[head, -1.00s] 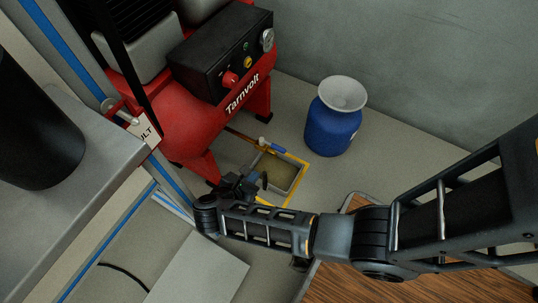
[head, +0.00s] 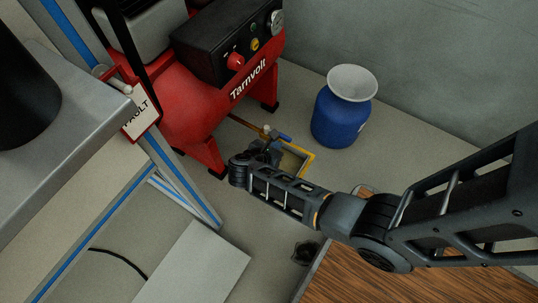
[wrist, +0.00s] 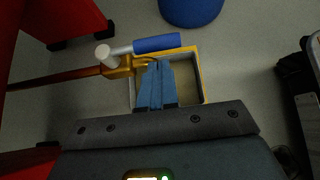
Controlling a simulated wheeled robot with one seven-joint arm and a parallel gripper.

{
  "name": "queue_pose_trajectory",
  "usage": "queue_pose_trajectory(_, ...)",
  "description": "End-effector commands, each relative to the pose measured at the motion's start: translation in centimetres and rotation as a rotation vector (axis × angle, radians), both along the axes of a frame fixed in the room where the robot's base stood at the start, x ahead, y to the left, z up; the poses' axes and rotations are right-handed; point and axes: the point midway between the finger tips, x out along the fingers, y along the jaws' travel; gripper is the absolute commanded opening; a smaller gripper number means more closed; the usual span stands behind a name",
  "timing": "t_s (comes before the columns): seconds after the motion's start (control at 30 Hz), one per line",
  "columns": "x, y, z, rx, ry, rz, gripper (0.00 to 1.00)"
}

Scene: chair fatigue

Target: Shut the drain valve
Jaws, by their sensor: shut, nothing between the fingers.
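The drain valve is a brass fitting (wrist: 122,68) on the end of a brass pipe, with a blue-sleeved lever (wrist: 157,43) lying roughly in line with the pipe. In the head view the blue lever (head: 281,135) shows just beyond my gripper (head: 266,152), which partly hides the fitting. In the wrist view my gripper (wrist: 156,66) has its two blue fingers together and empty. Their tips are just below the lever and right beside the brass fitting. I cannot tell if they touch it.
A yellow-rimmed tray (head: 309,160) lies on the floor under the valve. A red compressor (head: 205,105) stands at left, a blue container (head: 340,118) at right. A metal-framed bench (head: 75,145) with a fault tag (head: 140,120) is at near left; a wooden surface (head: 390,283) is at lower right.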

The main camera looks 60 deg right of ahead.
Motion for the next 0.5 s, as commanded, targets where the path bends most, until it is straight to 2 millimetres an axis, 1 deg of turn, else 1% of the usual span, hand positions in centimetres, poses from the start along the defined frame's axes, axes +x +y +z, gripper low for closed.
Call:
queue_pose_trajectory(0.03,-0.04,-0.42,0.05,0.000,0.000,-0.003,0.00)
queue_pose_trajectory(0.13,-0.05,-0.87,0.15,-0.001,0.001,-0.002,0.00)
queue_pose_trajectory(0.5,-0.02,-0.97,0.23,-0.001,0.001,0.000,0.00)
